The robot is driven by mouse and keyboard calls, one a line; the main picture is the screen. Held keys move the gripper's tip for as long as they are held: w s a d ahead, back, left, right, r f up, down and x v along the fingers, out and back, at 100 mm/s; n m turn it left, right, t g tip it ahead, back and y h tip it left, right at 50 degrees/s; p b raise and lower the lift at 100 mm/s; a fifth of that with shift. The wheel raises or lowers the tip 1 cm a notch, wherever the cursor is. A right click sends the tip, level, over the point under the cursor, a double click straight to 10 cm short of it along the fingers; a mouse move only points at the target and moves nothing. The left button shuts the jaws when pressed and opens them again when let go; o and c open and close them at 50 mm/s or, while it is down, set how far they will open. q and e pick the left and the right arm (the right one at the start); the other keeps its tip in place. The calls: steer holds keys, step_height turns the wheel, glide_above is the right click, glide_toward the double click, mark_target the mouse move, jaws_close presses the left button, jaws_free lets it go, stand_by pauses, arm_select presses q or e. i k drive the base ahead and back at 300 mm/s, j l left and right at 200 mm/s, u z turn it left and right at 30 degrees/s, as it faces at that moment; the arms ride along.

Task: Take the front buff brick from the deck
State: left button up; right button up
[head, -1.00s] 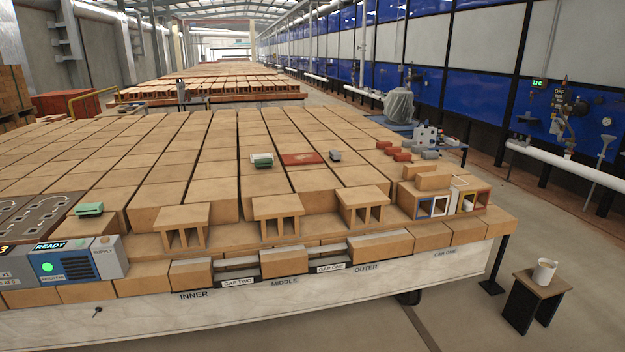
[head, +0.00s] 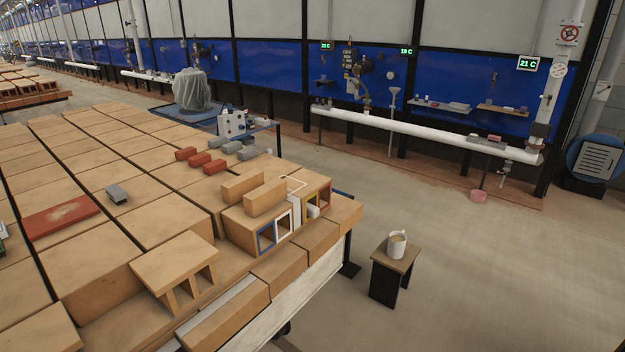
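Two small buff bricks lie side by side on top of a hollow buff block (head: 240,222) near the right corner of the brick-covered car. The front buff brick (head: 266,198) is nearer to me, and the rear buff brick (head: 242,186) lies just behind it. The block's open cells below have blue and white frames on the near face. Neither of my grippers is in view.
A slotted hollow brick (head: 172,262) stands left of the block. Several small red and grey bricks (head: 215,167) lie behind it. A stool (head: 388,277) with a white mug (head: 397,244) stands right of the car. Floor further right is clear.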

mark_target(260, 199)
steer(key=i+l+z, duration=0.2)
steer(key=i, duration=0.85)
steer(key=j, duration=0.1)
